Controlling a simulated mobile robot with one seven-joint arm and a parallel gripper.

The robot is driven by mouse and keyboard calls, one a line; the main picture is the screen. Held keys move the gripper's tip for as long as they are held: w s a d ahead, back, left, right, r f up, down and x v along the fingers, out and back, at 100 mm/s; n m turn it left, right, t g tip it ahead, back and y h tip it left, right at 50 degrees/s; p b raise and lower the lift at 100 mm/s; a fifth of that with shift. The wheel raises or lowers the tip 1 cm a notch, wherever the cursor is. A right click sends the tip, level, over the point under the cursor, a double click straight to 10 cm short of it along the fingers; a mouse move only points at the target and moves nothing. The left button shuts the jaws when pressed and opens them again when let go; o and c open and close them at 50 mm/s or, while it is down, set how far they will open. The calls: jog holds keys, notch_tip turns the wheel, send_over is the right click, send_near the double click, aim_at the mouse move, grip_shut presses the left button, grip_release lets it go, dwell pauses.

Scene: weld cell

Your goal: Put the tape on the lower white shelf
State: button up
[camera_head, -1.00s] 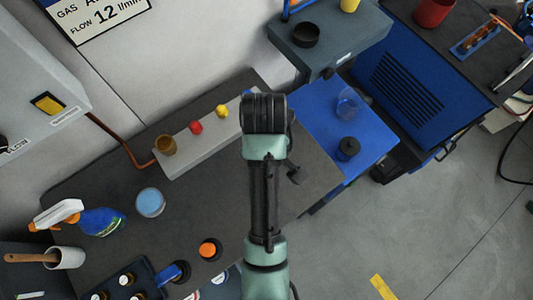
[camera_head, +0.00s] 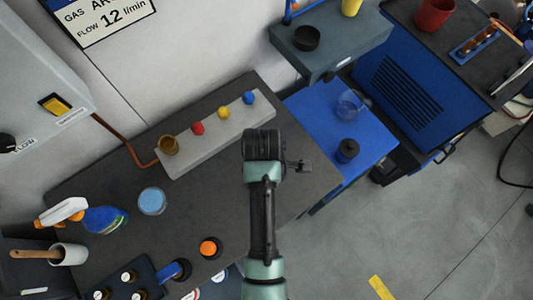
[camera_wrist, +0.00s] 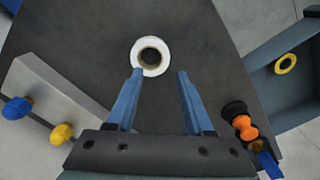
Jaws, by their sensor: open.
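A white roll of tape with a dark hole (camera_wrist: 136,57) lies on the dark worktop, just beyond my fingertips in the wrist view. My gripper (camera_wrist: 160,73) is open, its two blue fingers apart, with nothing between them. The roll is slightly left of the middle of the gap. In the head view my arm comes up from the bottom and hides the fingers; I cannot make out the roll there. I cannot surely tell a lower white shelf in either view.
A pale block (camera_head: 190,148) with colored knobs and a brown cup runs along the worktop's back (camera_head: 110,175). An orange-topped item (camera_head: 210,248) stands near the front. A spray bottle (camera_head: 103,219) is left. A yellow ring (camera_wrist: 285,64) lies in a grey tray. A blue surface (camera_head: 325,122) lies right.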

jog(key=shift+s+d+f+p, duration=0.1)
jog(key=shift+s+f+p, duration=0.05)
jog(key=shift+f, duration=0.75)
jog(key=shift+s+d+f+p, duration=0.1)
jog(key=shift+f+p, duration=0.05)
jog(key=shift+f, duration=0.8)
jog(key=shift+s+f+p, duration=0.15)
jog(key=shift+f, duration=0.75)
grip_shut()
